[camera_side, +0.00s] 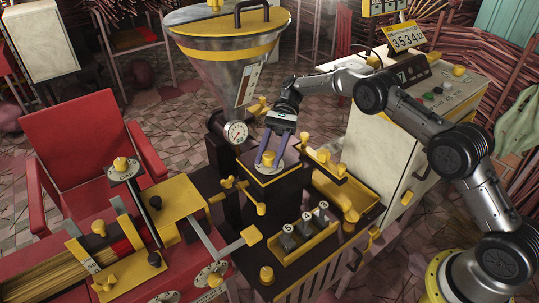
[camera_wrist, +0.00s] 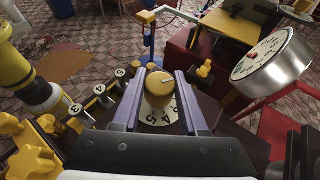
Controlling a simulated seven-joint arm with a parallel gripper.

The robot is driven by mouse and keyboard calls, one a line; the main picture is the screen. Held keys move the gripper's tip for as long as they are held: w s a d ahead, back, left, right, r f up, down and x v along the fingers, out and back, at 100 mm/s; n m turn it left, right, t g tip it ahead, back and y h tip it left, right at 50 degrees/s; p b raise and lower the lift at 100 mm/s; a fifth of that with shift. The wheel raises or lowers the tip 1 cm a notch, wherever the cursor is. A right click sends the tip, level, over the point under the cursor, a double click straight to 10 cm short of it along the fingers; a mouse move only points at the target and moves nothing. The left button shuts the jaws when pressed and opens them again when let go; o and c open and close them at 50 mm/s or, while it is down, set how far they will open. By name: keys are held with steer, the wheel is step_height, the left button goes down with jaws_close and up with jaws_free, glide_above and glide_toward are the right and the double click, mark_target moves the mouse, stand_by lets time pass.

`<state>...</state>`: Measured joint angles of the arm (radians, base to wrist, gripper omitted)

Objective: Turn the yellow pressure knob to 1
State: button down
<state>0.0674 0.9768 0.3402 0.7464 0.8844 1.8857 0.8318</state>
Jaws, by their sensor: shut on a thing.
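The yellow pressure knob (camera_wrist: 158,88) stands in the middle of the wrist view. A pale mark on its top points to the upper right of that view. A white number dial (camera_wrist: 160,115) lies around its base; a 4 and a 5 seem readable, and the other numbers are hidden or too small. My gripper (camera_wrist: 158,82) has its two purple fingers on either side of the knob, shut on it. In the side view my gripper (camera_side: 269,158) reaches down to the same dial (camera_side: 268,168) on the black and yellow block; the knob is mostly hidden there.
A round pressure gauge (camera_side: 236,132) stands close to the left of my gripper, below the big metal hopper (camera_side: 225,75). Several numbered weights (camera_side: 305,222) sit in a yellow tray in front. A yellow trough (camera_side: 345,190) lies to the right. A red chair (camera_side: 85,150) stands at left.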

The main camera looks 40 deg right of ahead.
mark_target(270, 155)
steer(key=shift+r+n+g, duration=0.1)
steer(key=shift+n+g, duration=0.4)
steer(key=shift+g, duration=0.1)
steer(key=shift+c, duration=2.2)
jaws_free()
steer(key=shift+r, duration=0.45)
step_height(270, 155, up, 3)
steer(key=shift+s+f, duration=0.15)
steer(key=s+d+r, duration=0.3)
steer(key=s+r, duration=0.6)
steer(key=s, duration=0.4)
steer(key=shift+s+d+r, duration=0.15)
steer(key=shift+d, duration=0.15)
steer(key=shift+a+r+h, duration=0.1)
steer(key=shift+h, duration=0.2)
